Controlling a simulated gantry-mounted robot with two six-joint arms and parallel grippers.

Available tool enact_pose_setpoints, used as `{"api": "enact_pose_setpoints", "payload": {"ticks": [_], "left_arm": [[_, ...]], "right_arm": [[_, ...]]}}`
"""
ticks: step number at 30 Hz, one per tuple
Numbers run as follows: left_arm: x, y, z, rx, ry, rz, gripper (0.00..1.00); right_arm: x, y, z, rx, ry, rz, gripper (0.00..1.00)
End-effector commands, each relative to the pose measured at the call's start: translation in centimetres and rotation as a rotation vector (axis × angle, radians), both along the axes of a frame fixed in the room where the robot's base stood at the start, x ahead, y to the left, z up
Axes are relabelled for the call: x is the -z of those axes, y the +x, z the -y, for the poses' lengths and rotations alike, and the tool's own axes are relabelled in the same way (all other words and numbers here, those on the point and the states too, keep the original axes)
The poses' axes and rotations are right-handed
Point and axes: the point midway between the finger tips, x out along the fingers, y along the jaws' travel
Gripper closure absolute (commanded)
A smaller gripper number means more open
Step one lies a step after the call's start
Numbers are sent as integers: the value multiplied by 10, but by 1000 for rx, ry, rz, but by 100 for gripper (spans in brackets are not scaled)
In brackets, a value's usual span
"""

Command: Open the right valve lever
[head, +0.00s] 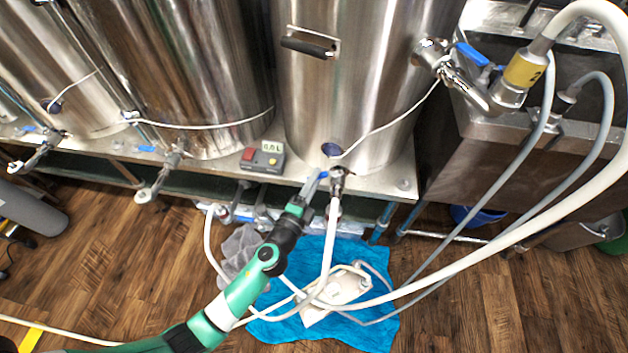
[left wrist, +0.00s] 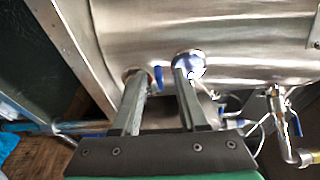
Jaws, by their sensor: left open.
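The right-hand kettle's bottom valve (head: 338,182) has a blue lever (head: 323,174). The lever also shows in the left wrist view (left wrist: 158,77), between the two fingertips. My left gripper (head: 310,188) is open, with its fingers pointing at the kettle base around or just short of the lever. I cannot tell whether either finger touches it. In the left wrist view my left gripper (left wrist: 161,80) hides much of the valve body behind one finger. Another blue lever (head: 472,53) sits on the upper-right fitting. My right gripper is in neither view.
A round blue dial (head: 331,150) is just above the valve. A red-and-grey control box (head: 263,158) stands left on the metal shelf. White hoses (head: 440,275) cross the floor over a blue towel (head: 375,325). Open wooden floor (head: 500,310) lies at lower right.

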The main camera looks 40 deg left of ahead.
Motion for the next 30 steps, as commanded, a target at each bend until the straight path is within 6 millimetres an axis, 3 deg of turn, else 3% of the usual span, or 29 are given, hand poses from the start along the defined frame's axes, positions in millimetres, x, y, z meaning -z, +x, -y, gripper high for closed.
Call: {"api": "enact_pose_setpoints", "payload": {"ticks": [8, 18, 21, 30], "left_arm": [[1, -15, 6, 0, 0, -2, 57], [1, -87, 33, 2, 0, -2, 57], [1, -101, 38, 2, -1, -2, 57], [0, -109, 40, 0, 0, 1, 57]], "right_arm": [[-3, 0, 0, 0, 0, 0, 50], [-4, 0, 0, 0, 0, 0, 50], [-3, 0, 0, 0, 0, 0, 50], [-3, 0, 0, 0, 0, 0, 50]]}}
